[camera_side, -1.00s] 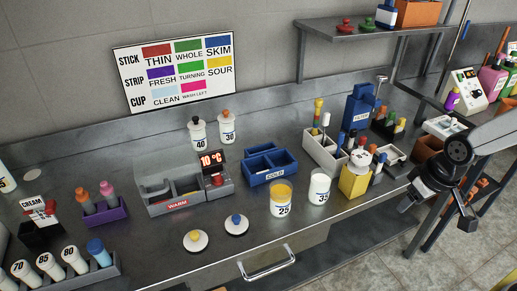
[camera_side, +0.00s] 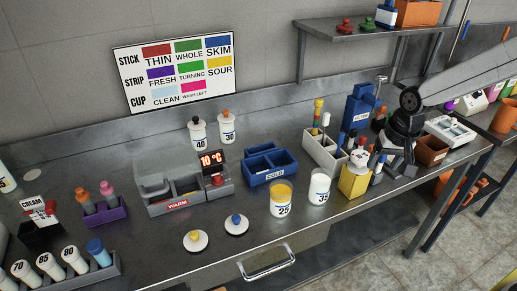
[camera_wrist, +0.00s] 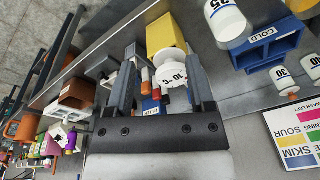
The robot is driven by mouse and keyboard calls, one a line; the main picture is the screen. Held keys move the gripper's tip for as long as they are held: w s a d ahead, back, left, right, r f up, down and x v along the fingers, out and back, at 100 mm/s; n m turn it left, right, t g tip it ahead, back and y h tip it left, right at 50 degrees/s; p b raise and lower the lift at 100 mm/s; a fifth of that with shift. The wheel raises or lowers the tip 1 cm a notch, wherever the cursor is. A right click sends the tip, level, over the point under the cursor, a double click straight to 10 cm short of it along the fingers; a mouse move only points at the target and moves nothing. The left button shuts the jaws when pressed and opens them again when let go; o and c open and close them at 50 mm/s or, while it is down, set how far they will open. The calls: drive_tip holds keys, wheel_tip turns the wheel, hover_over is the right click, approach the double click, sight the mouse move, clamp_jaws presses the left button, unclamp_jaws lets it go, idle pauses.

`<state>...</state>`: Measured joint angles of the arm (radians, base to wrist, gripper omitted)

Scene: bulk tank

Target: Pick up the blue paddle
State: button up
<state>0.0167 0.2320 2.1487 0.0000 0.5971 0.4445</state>
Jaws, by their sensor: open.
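Blue-topped upright sticks (camera_side: 341,141) stand by the white tray in the side view, beside a red-topped one; I cannot tell for sure which is the blue paddle.
The yellow block (camera_side: 354,183) with the white dial stands close to my gripper. A white cup marked 35 (camera_side: 319,188), a cup marked 25 (camera_side: 281,198) and the blue COLD bin (camera_side: 270,168) are to the left. A brown box (camera_side: 431,150) is on the right.

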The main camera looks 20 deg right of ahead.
sight(342, 133)
drive_tip(key=shift+w+d+r+m+g, duration=0.3)
drive_tip(key=shift+w+d+r+m, duration=0.15)
drive_tip(key=shift+w+m, duration=2.2)
drive_tip(key=shift+w+d+r+m+g, duration=0.4)
drive_tip(key=shift+w+m, duration=1.2)
drive_tip(key=shift+w, duration=1.95)
drive_tip(key=shift+w+d+r+m+g, duration=0.2)
drive_tip(key=shift+w+d+r+m, duration=0.3)
drive_tip(key=shift+w+m, duration=2.15)
drive_tip(key=shift+w+n, duration=0.45)
drive_tip(key=shift+n, duration=0.05)
drive_tip(key=shift+s+d+f, duration=0.1)
drive_tip(key=shift+f, duration=3.8)
clamp_jaws()
